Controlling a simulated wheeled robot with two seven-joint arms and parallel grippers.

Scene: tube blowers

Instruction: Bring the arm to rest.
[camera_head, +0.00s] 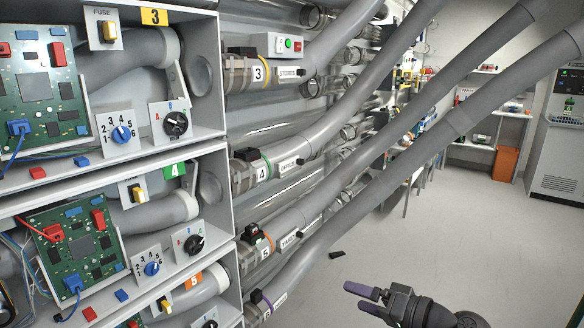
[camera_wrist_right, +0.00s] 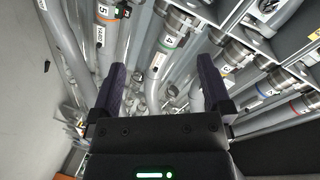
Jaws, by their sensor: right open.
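My right gripper (camera_head: 362,298) is at the lower middle of the head view, with purple fingers pointing left. It is open and empty, over the grey floor and apart from the tubes. In the right wrist view my right gripper (camera_wrist_right: 160,88) shows its two dark purple fingers spread wide, with grey tubes in the background between them. My left gripper is not in view.
A cabinet (camera_head: 190,150) with circuit boards, knobs and switches fills the left. Thick grey tubes (camera_head: 375,190) run diagonally from it to the upper right. Clear floor (camera_head: 480,225) lies right of them. An orange bin (camera_head: 505,163) and a grey machine (camera_head: 558,140) stand at the back. A small black object (camera_head: 337,254) lies on the floor.

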